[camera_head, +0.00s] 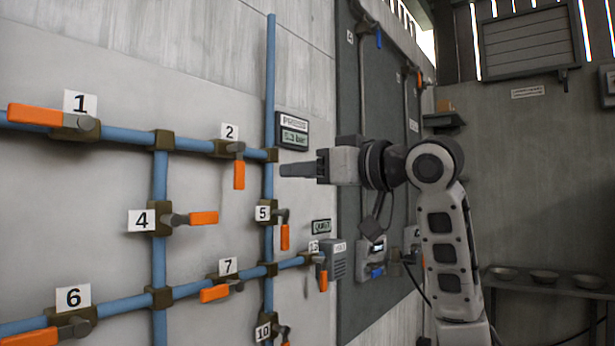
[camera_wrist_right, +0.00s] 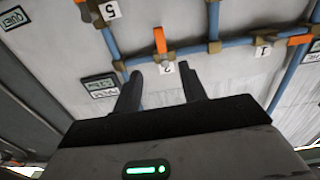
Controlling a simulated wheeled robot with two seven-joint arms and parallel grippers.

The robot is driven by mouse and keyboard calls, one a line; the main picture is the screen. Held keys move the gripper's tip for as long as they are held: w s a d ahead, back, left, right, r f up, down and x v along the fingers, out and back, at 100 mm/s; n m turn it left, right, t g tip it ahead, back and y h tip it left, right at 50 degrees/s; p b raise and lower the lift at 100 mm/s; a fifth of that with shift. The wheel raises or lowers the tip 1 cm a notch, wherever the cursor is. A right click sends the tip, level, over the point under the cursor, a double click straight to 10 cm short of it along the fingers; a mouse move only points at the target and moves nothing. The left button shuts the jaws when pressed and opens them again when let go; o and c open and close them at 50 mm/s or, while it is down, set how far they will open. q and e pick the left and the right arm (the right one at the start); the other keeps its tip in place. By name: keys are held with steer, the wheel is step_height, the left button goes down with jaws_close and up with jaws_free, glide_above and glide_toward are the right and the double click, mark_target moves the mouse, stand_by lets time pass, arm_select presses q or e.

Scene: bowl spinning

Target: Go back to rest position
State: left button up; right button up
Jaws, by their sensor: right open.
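My right gripper (camera_head: 284,170) is raised in front of the pipe wall, pointing left, with its arm coming up from the lower right. In the head view its tips appear just right of the vertical blue pipe, below the pressure display (camera_head: 293,131). The right wrist view shows its two dark fingers (camera_wrist_right: 164,92) spread apart with nothing between them. The orange handle of valve 2 (camera_head: 239,174) hangs down to the left of the gripper in the head view. Valve 2 (camera_wrist_right: 160,42) also shows beyond the fingers in the wrist view. My left gripper is not in view.
Blue pipes with numbered, orange-handled valves, such as valve 1 (camera_head: 36,115) and valve 4 (camera_head: 203,218), cover the wall at left. A grey box (camera_head: 337,262) sits on the wall below the gripper. A shelf with several bowls (camera_head: 545,276) stands at the right.

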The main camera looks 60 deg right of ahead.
stand_by(0.5)
